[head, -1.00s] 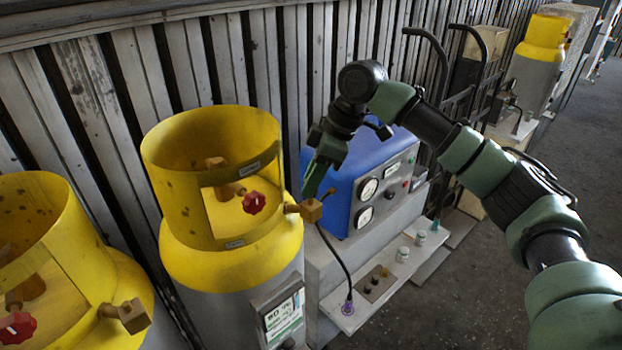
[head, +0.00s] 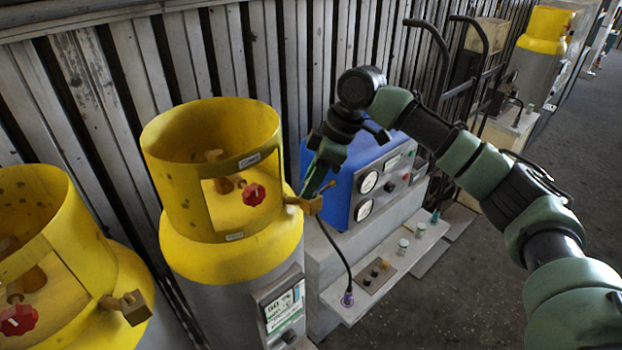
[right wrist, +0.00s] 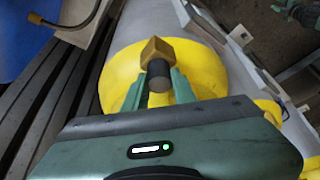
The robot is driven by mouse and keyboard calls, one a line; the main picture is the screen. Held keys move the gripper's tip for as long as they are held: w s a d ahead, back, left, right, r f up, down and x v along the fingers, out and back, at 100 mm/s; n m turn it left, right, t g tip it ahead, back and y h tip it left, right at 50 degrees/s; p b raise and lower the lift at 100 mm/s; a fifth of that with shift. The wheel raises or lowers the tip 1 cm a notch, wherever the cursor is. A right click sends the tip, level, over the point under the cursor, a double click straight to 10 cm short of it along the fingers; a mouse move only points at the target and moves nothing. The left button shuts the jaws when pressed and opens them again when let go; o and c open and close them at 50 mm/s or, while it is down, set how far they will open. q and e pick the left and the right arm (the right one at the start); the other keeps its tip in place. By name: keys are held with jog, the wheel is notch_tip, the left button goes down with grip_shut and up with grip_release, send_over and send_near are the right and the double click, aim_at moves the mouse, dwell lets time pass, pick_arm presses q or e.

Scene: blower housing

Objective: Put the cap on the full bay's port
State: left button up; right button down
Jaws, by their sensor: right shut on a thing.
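A yellow-topped cylinder (head: 230,258) with a red valve knob (head: 254,194) stands in the middle of the head view. Its brass port (head: 311,204) sticks out to the right and also shows in the right wrist view (right wrist: 157,52). My right gripper (head: 316,188) is at this port, its fingers pointing down. In the right wrist view the fingers (right wrist: 158,88) are shut on a dark cap (right wrist: 158,72), which lines up with the brass port. Whether the cap touches or is seated on it I cannot tell. The left gripper is not in view.
A second yellow cylinder (head: 120,275) with its own brass port (head: 128,306) stands at the left. A blue machine with gauges (head: 365,180) is behind my gripper. A grey shelf (head: 400,262) holds small fittings and a cable. A display panel (head: 283,308) is on the middle cylinder's front.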

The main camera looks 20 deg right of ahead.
jog(key=c, duration=1.1)
grip_release()
jog(key=shift+o, duration=0.2)
jog(key=shift+d+r+b, duration=0.15)
jog(key=shift+r+b, duration=0.15)
jog(key=b+v, duration=0.2)
jog(key=v, duration=0.5)
jog(key=shift+s, duration=0.1)
